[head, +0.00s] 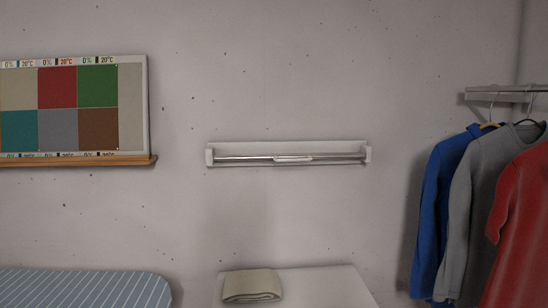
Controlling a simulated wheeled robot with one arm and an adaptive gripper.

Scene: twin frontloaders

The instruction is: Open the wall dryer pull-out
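The wall dryer pull-out (288,148) is a long, narrow white unit fixed level on the wall in the middle of the head view. Metal rods run along its front between two white end brackets, close to the wall, so it looks folded in. A small light handle (293,159) sits at the middle of the rods. My gripper is not in the head view.
Below the dryer, a white surface (325,285) bears a folded beige cloth (252,285). A striped ironing board (85,288) is lower left. A colour chart (132,105) stands on a wooden ledge (80,162) at left. Shirts (466,200) hang from a rail (495,94) at right.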

